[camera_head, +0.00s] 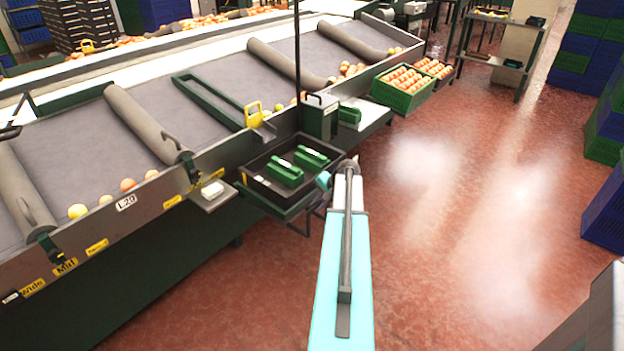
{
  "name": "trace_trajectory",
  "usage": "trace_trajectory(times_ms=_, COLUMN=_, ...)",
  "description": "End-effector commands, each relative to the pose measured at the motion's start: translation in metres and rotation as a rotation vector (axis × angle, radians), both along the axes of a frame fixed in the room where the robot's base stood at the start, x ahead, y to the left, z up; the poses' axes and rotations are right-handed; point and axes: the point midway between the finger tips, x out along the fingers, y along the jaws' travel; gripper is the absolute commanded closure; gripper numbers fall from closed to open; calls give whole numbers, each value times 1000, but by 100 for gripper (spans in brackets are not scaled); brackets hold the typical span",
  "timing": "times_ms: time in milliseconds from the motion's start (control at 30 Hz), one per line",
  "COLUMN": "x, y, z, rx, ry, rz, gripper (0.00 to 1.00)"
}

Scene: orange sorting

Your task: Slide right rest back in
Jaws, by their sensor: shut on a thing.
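My gripper (324,181) is at the right front corner of the black-tray rest, at the end of my pale blue arm. It is shut at that edge. My arm hides the fingertips and exact grip.
A small grey rest (211,196) with a white box sits left on the line. Blue and green crates (606,215) are stacked at far right. The red floor (470,220) between is open.

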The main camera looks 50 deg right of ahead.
Motion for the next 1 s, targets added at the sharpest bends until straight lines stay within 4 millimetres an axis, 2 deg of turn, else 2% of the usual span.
trace_trajectory(times_ms=567, x=20, y=-1, z=1, rx=-2, ry=-2, rz=0, gripper=100)
trace_trajectory(times_ms=600, x=19, y=-1, z=1, rx=-2, ry=-2, rz=0, gripper=79)
trace_trajectory(times_ms=767, x=19, y=-1, z=1, rx=-2, ry=-1, rz=-1, gripper=53)
trace_trajectory(times_ms=1000, x=18, y=0, z=0, rx=-1, ry=0, rz=0, gripper=53)
